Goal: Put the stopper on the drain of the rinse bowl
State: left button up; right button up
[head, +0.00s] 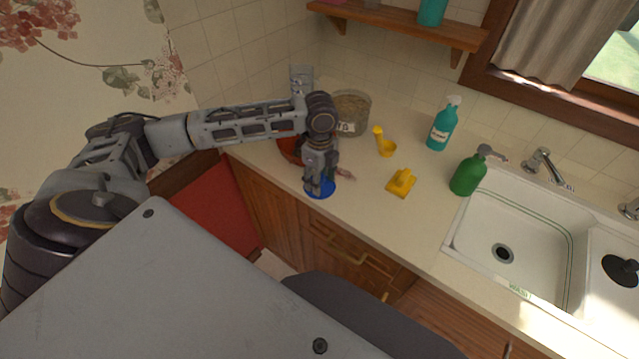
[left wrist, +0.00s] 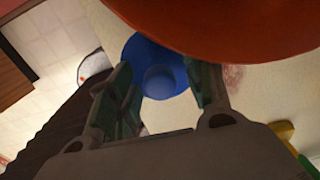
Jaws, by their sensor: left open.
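A blue disc with a round knob, which looks like a stopper (head: 327,188), lies on the counter near its front edge. My left gripper (head: 316,186) points down over it. In the left wrist view the open fingers (left wrist: 165,95) stand on either side of the blue knob (left wrist: 158,82); I cannot tell whether they touch it. The white sink has two bowls. The left bowl (head: 520,215) shows a dark, uncovered drain (head: 503,253). The right bowl (head: 602,292) holds a black round piece with a knob (head: 621,268); its drain is not visible. My right gripper is out of view.
An orange-red bowl (left wrist: 230,25) is close beside the left gripper. A glass container (head: 352,112), a yellow scoop (head: 386,147), a yellow toy-like piece (head: 401,183), a green bottle (head: 467,175) and a teal spray bottle (head: 441,128) stand between it and the faucet (head: 540,160).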

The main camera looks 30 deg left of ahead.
pick_arm(q)
grip_shut()
jog(key=shift+r, duration=0.15)
jog(key=shift+r, duration=1.7)
jog(key=s+a+p, duration=0.1)
jog(key=s+p, duration=0.7)
jog(key=s, duration=1)
jog(key=shift+a, duration=0.2)
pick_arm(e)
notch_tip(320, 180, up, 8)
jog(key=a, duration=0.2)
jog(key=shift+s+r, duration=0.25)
